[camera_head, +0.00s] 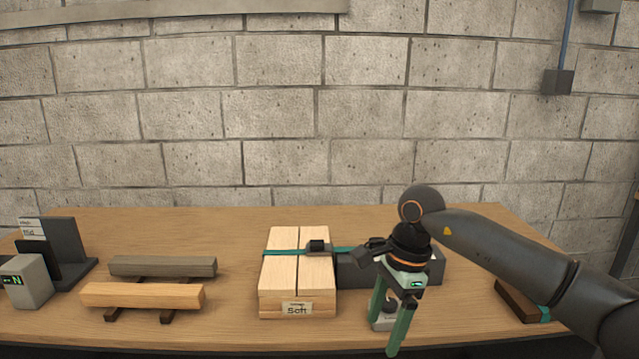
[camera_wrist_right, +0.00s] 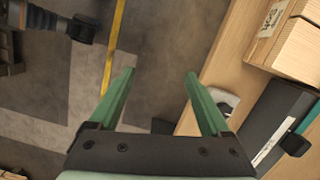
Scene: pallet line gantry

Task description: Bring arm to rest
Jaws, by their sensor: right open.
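My right arm comes in from the right in the head view. My right gripper (camera_head: 382,337) hangs with its green fingers pointing down, over the front part of the wooden table (camera_head: 225,222), right of the strapped wood bundle (camera_head: 283,275). Its fingers are apart with nothing between them. In the wrist view the same gripper (camera_wrist_right: 160,72) has both fingers spread over grey floor, with the table edge beside the right finger. A small pale object (camera_head: 385,318) on the table is partly hidden behind the fingers. My left gripper does not show.
A dark grey box (camera_head: 350,270) lies behind my gripper. A dark brown block (camera_head: 520,300) with a teal band lies under my forearm. Wooden bars (camera_head: 145,294) on supports, a grey display box (camera_head: 30,282) and a dark stand (camera_head: 65,245) occupy the left. The back of the table is clear.

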